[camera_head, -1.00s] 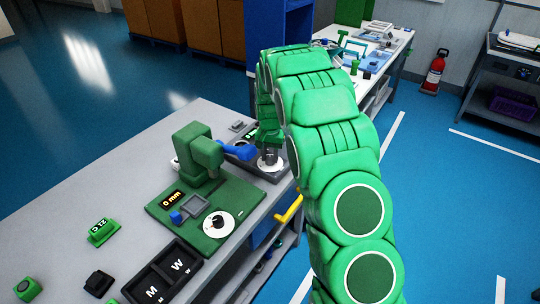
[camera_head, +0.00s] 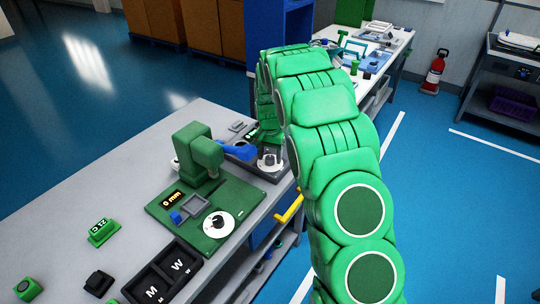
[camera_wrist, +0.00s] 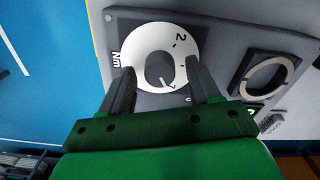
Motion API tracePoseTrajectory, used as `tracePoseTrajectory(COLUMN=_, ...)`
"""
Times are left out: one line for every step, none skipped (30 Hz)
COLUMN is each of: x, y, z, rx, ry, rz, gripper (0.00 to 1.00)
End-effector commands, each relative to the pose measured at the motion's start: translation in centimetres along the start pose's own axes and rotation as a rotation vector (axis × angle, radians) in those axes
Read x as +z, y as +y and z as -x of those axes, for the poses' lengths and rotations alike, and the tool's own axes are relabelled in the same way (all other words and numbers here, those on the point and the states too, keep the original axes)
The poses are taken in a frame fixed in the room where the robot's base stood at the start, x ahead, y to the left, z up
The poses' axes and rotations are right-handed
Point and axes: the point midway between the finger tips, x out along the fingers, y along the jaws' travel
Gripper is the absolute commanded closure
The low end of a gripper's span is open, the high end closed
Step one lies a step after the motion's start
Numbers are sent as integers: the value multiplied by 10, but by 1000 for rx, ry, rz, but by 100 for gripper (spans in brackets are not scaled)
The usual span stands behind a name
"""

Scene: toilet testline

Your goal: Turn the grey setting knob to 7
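The grey setting knob (camera_wrist: 160,68) sits in the middle of a white round dial (camera_wrist: 148,42) in the wrist view. The dial carries "Nm" at its left and a "2" at its upper right; its other figures are partly hidden. A small light mark lies at the knob's lower right; I cannot read its value. My gripper (camera_wrist: 160,70) has one dark finger on each side of the knob, with visible gaps, so it is open. In the head view the knob (camera_head: 270,158) is below my gripper, partly hidden by it.
A dark square frame with a ring (camera_wrist: 262,78) lies right of the dial. A black M/W tray (camera_head: 163,272) is at the front.

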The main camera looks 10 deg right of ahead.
Motion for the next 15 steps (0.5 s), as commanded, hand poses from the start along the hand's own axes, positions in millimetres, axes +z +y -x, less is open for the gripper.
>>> tracePoseTrajectory(x=0, y=0, z=0, rx=0, ry=0, rz=0, gripper=38)
tracePoseTrajectory(x=0, y=0, z=0, rx=0, ry=0, rz=0, gripper=38)
tracePoseTrajectory(x=0, y=0, z=0, rx=0, ry=0, rz=0, gripper=38)
tracePoseTrajectory(x=0, y=0, z=0, rx=0, ry=0, rz=0, gripper=38)
tracePoseTrajectory(x=0, y=0, z=0, rx=0, ry=0, rz=0, gripper=38)
tracePoseTrajectory(x=0, y=0, z=0, rx=0, ry=0, rz=0, gripper=38)
tracePoseTrajectory(x=0, y=0, z=0, rx=0, ry=0, rz=0, gripper=38)
tracePoseTrajectory(x=0, y=0, z=1, rx=0, ry=0, rz=0, gripper=38)
tracePoseTrajectory(x=0, y=0, z=2, rx=0, ry=0, rz=0, gripper=38)
tracePoseTrajectory(x=0, y=0, z=3, rx=0, ry=1, rz=0, gripper=38)
tracePoseTrajectory(x=0, y=0, z=5, rx=-1, ry=1, rz=0, gripper=38)
tracePoseTrajectory(x=-1, y=0, z=8, rx=-1, ry=2, rz=0, gripper=38)
tracePoseTrajectory(x=-1, y=0, z=10, rx=-1, ry=3, rz=0, gripper=38)
tracePoseTrajectory(x=-1, y=0, z=13, rx=-2, ry=3, rz=0, gripper=38)
tracePoseTrajectory(x=-1, y=-1, z=18, rx=-2, ry=4, rz=0, gripper=38)
